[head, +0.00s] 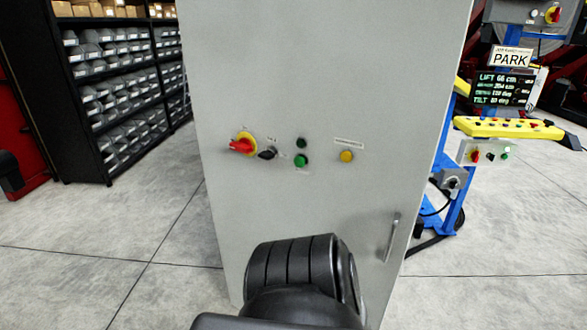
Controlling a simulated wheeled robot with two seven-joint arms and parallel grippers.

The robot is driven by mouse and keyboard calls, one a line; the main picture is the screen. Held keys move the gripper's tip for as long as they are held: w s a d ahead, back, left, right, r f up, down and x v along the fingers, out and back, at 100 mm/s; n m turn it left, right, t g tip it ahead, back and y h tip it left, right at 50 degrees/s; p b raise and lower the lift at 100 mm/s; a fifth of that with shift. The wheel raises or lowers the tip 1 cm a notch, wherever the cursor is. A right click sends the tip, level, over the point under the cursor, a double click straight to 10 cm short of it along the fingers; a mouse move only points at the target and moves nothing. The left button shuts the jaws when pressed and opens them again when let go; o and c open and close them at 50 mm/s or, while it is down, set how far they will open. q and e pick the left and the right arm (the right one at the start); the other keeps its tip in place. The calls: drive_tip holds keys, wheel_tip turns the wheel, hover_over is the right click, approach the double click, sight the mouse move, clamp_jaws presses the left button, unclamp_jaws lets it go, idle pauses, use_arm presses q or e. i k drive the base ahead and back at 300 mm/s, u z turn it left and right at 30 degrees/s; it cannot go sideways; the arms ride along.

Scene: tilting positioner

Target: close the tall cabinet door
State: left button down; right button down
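The tall grey cabinet door (300,80) fills the middle of the head view, facing me. Its bar handle (391,237) is low near the right edge, with nothing visible gripping it. The door carries a red rotary switch on a yellow plate (242,145), a small black knob, two green buttons and a yellow button (346,156). I cannot tell from this view how far the door stands open. A black link of one of my arms covers the door's lower middle. Neither gripper shows.
A black shelf rack (110,90) with several grey bins stands at the left. At the right is a blue stand with a yellow control panel (508,128) and a display (503,90) under a PARK sign.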

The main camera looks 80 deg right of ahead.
sight(374, 81)
drive_tip(key=u, duration=0.85)
drive_tip(key=i, duration=0.25)
drive_tip(key=z, duration=3.85)
